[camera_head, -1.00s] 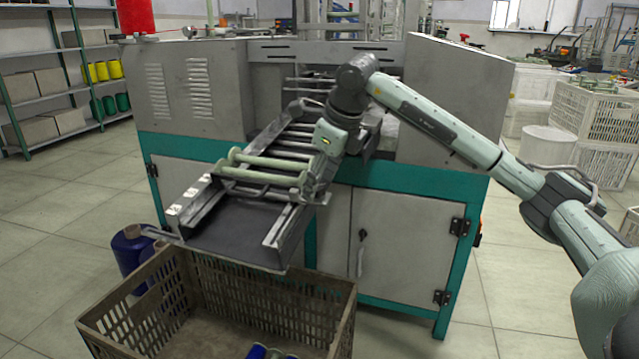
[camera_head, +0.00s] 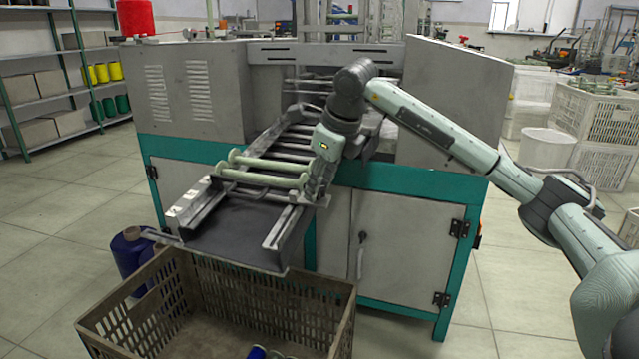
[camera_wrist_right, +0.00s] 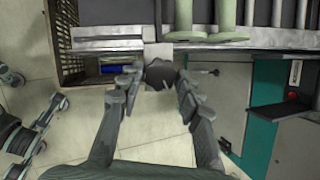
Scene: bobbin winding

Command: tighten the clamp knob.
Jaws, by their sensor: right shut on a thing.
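The clamp knob (camera_wrist_right: 160,73) is a small dark knob at the edge of the grey chute, in the upper middle of the right wrist view. My right gripper (camera_wrist_right: 152,84) has its two fingers on either side of the knob and is shut on it. In the head view, my right gripper (camera_head: 314,196) points down at the right side rail of the chute (camera_head: 230,232), and the knob is hidden there. Pale green bobbin rods (camera_head: 262,174) lie across the chute beside the gripper. My left gripper is not in view.
A slatted brown crate (camera_head: 270,300) stands on the floor below the chute, with a blue spool (camera_head: 257,352) inside. A dark blue cone (camera_head: 130,255) stands left of it. The grey and teal machine (camera_head: 400,240) is behind. Open floor lies at right.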

